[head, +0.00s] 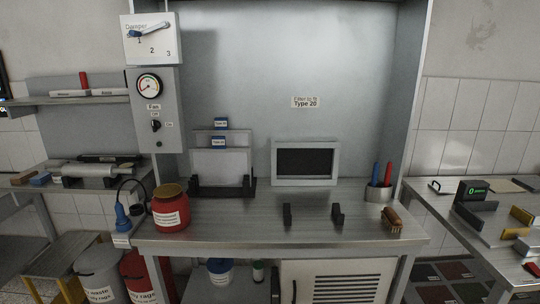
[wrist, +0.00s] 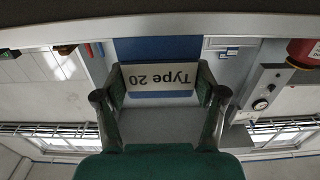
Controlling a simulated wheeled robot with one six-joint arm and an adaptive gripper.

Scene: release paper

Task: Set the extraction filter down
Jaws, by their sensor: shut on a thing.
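In the wrist view my gripper (wrist: 161,82) has its green fingers closed on the blue tab of an extraction filter (wrist: 60,33). The tab carries a label reading "Type 20", upside down in this view. The filter's pale frame edge runs across the top; the rest of the filter is out of view. Neither my gripper nor the held filter shows in the head view. There, a label on the cabinet's back wall (head: 305,102) also reads "Type 20". Below it is a grey-framed opening with a dark inside (head: 305,162).
Two black brackets (head: 287,214) (head: 337,213) stand apart on the metal bench (head: 240,230). A black rack (head: 222,186) holds panels with blue tabs. A red jar (head: 170,208) is left; a pen cup (head: 378,193) and brush (head: 393,222) are right. Bench between jar and brackets is clear.

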